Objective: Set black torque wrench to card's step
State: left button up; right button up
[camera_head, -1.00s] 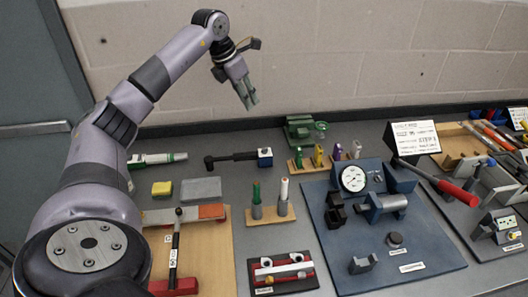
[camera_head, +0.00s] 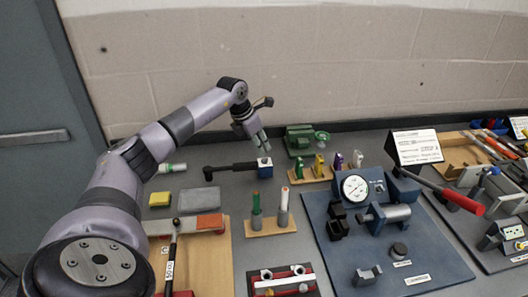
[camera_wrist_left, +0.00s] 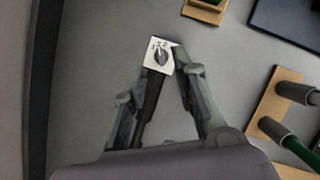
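The black torque wrench (camera_head: 232,168) lies on the grey bench near the back, its dark handle to the left. Its right end is a blue block with a white face. In the left wrist view this white dial plate (camera_wrist_left: 151,64) shows a dark knob and small numbers; I cannot read the setting surely. My left gripper (camera_head: 261,145) hangs above that end, fingers pointing down. In the left wrist view my left gripper (camera_wrist_left: 155,75) is open, fingers apart, with the wrench between them in the picture. The card (camera_head: 417,146) stands at the back right; its writing is too small to read.
A green vise (camera_head: 299,139) stands right of the wrench. A wooden stand with coloured tools (camera_head: 311,173) is in front of it. A blue gauge fixture (camera_head: 355,187) fills the centre right. A grey block (camera_head: 198,198) and yellow block (camera_head: 160,198) lie to the left.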

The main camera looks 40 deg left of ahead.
aim_at(266, 158)
pick_arm(q)
jog(key=x, duration=0.5)
jog(key=shift+w+f+p, duration=0.15)
jog(key=shift+f+p, duration=0.2)
jog(key=shift+p, duration=0.05)
jog(key=shift+c, duration=0.3)
grip_shut()
